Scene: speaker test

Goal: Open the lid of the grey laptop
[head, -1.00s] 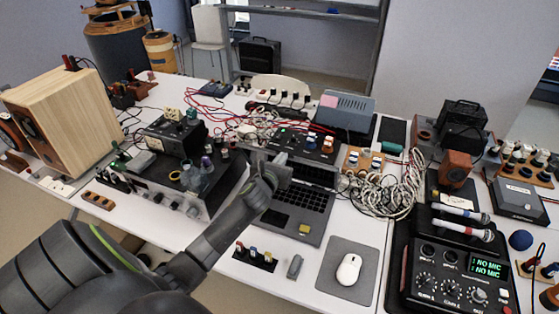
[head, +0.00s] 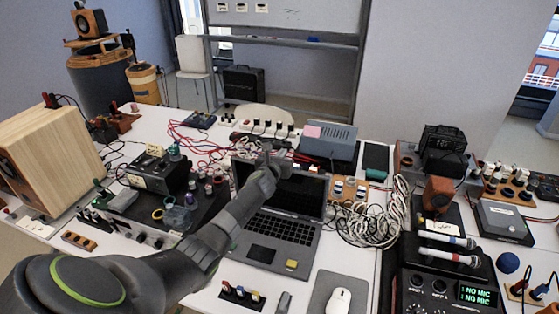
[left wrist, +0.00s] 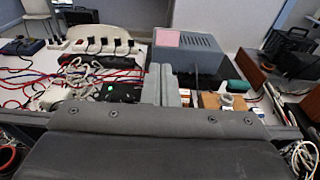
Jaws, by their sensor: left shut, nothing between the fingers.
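The grey laptop (head: 305,262) is open on the white table in the head view. Its keyboard shows, and its lid (head: 312,195) stands up behind the keyboard with the dark screen facing me. My left arm crosses the laptop's left part and hides some of the screen. My left gripper (head: 278,154) is shut and empty at the lid's top edge; I cannot tell whether it touches. In the left wrist view its closed fingers (left wrist: 166,85) point toward the back of the table. My right gripper is out of view.
A grey box with a pink note (head: 328,140) stands behind the laptop. A white cable coil (head: 375,215) lies on its right, and a black mixer (head: 445,280) is further right. A mouse (head: 338,301) is in front. Tangled cables and a power strip (head: 263,128) lie behind.

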